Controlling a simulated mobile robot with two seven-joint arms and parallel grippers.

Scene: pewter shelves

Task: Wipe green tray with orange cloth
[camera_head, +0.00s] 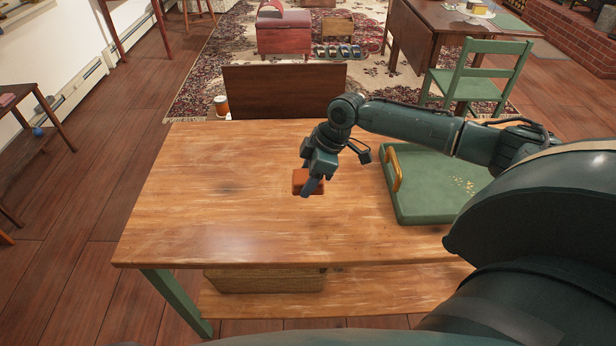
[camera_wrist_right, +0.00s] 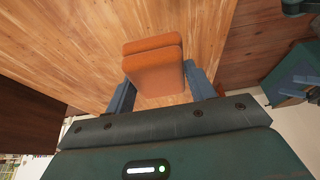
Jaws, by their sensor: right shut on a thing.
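The orange cloth (camera_head: 301,181) is a small folded block over the middle of the wooden table. My right gripper (camera_head: 312,186) is shut on it; the wrist view shows the cloth (camera_wrist_right: 154,70) between the two fingers of the right gripper (camera_wrist_right: 160,88). I cannot tell whether the cloth touches the tabletop. The green tray (camera_head: 412,207) lies on the right part of the table, right of the gripper. It has a yellow handle (camera_head: 396,171) on its left side and pale crumbs (camera_head: 464,187) on its surface. My right arm hides part of the tray. My left gripper is not in view.
The wooden table (camera_head: 210,205) is bare on its left half. A wicker basket (camera_head: 265,281) sits on the shelf below. A dark wooden chair back (camera_head: 285,92) stands behind the far edge, with a small orange and white can (camera_head: 221,106) near it. A green chair (camera_head: 470,80) stands further right.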

